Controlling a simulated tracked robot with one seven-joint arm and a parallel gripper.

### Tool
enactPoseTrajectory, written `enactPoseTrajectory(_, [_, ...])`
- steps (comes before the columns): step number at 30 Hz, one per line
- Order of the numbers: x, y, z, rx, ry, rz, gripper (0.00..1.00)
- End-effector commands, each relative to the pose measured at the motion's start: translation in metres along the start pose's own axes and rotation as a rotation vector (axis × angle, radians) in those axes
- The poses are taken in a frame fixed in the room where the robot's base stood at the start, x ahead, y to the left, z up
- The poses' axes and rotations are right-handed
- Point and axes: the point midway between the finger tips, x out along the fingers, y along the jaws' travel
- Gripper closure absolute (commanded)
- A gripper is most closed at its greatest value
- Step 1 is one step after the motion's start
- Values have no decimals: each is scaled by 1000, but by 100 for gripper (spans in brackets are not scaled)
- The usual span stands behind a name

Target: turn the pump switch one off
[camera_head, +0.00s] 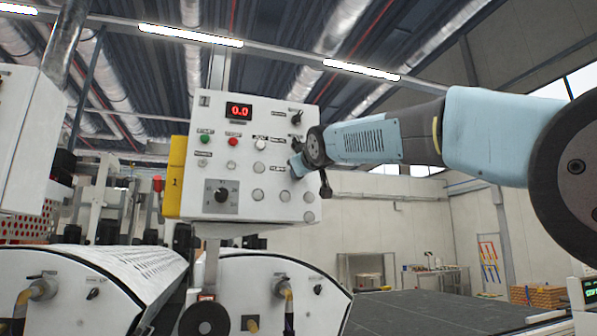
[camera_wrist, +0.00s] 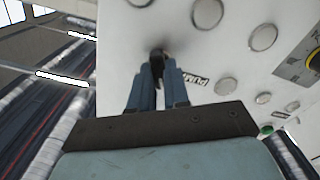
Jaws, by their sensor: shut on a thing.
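The white control panel (camera_head: 250,105) stands upright in front of me. In the wrist view a small black switch knob (camera_wrist: 157,56) sits on the panel next to a label (camera_wrist: 195,80) that reads "PUMP". The rest of that label is not readable. My gripper (camera_wrist: 158,70) is shut on this knob, one blue finger on each side, pressed close to the panel. In the head view my gripper (camera_head: 297,166) is at the panel's right edge and hides the knob. The angle of the knob is hard to tell.
The panel also carries a red display (camera_head: 239,111) reading 0.0, a green button (camera_head: 204,139), a red button (camera_head: 233,142), a black selector (camera_head: 296,117) and a large dial (camera_head: 221,195). White roller covers (camera_head: 270,295) stand below.

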Motion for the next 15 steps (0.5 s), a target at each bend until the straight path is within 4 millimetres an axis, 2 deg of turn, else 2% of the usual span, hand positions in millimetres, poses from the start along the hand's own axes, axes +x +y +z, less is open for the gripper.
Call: enactPoseTrajectory(15, [0,-2,0,-49,0,-3,100])
